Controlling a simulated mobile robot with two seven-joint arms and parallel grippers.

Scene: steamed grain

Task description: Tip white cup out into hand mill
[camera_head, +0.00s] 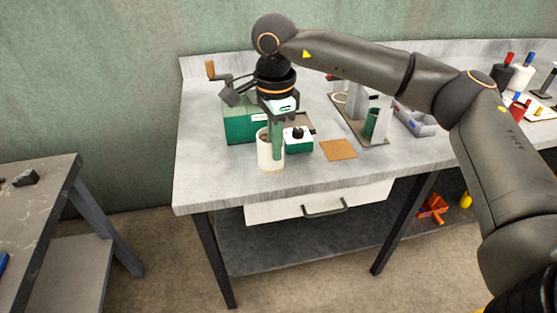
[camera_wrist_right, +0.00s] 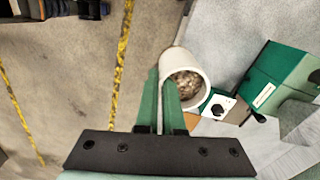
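The white cup (camera_head: 266,158) is near the table's front edge, left of centre, and holds pale brown grain in the right wrist view (camera_wrist_right: 202,85). My right gripper (camera_head: 277,156) reaches down at the cup's rim. Its green fingers (camera_wrist_right: 161,76) are close together, seemingly shut on the cup's wall, with one finger inside the cup. Whether the cup touches the table is hard to tell. The hand mill (camera_head: 238,125) is a green box just behind the cup, with a crank and wooden knob; it also shows in the right wrist view (camera_wrist_right: 284,80). My left gripper is out of view.
A small green-and-white box with a black knob (camera_head: 298,141) is right beside the cup. A brown square mat (camera_head: 338,149) and a brown tray with cups (camera_head: 372,141) lie farther right. The grey table (camera_head: 200,180) is clear at its front left.

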